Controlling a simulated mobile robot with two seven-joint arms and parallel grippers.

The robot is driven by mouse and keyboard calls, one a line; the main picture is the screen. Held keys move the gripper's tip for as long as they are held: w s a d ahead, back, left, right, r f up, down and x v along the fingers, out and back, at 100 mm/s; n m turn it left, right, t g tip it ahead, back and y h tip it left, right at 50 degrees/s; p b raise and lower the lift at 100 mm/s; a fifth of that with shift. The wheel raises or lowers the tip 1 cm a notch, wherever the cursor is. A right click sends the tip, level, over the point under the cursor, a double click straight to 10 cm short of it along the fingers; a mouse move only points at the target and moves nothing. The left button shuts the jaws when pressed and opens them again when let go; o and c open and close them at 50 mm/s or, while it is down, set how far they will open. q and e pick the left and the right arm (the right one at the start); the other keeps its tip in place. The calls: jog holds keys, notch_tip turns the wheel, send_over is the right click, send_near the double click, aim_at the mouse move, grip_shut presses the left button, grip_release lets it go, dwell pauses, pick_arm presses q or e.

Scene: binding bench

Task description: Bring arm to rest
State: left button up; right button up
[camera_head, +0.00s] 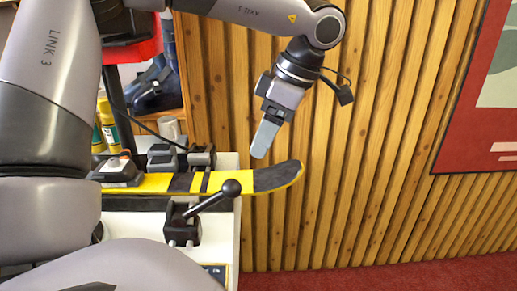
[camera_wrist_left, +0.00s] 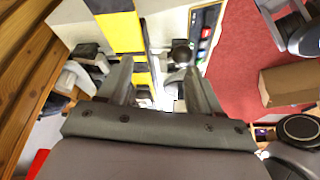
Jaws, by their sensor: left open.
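My left gripper (camera_head: 267,138) hangs in the air above the tip end of a yellow and black ski, pointing down. It is open; in the left wrist view its two fingers (camera_wrist_left: 160,82) stand apart with nothing between them. The ski (camera_head: 262,179) lies along the white bench (camera_head: 222,229), its tip past the bench's right end. The ski also shows in the left wrist view (camera_wrist_left: 121,35). A clamp lever with a black ball knob (camera_head: 231,188) stands in front of the ski; the knob also shows in the left wrist view (camera_wrist_left: 181,54). My right gripper is not seen.
A ski binding (camera_head: 118,171) sits on the ski at the left. A mug (camera_head: 168,127), yellow bottles (camera_head: 107,125) and a blue boot (camera_head: 152,84) are behind. A slatted wood wall (camera_head: 370,130) rises at the back. A cardboard box (camera_wrist_left: 290,84) stands on the red floor.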

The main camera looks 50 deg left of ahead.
pick_arm(q)
jog(key=shift+v, duration=1.05)
jog(key=shift+r, duration=0.15)
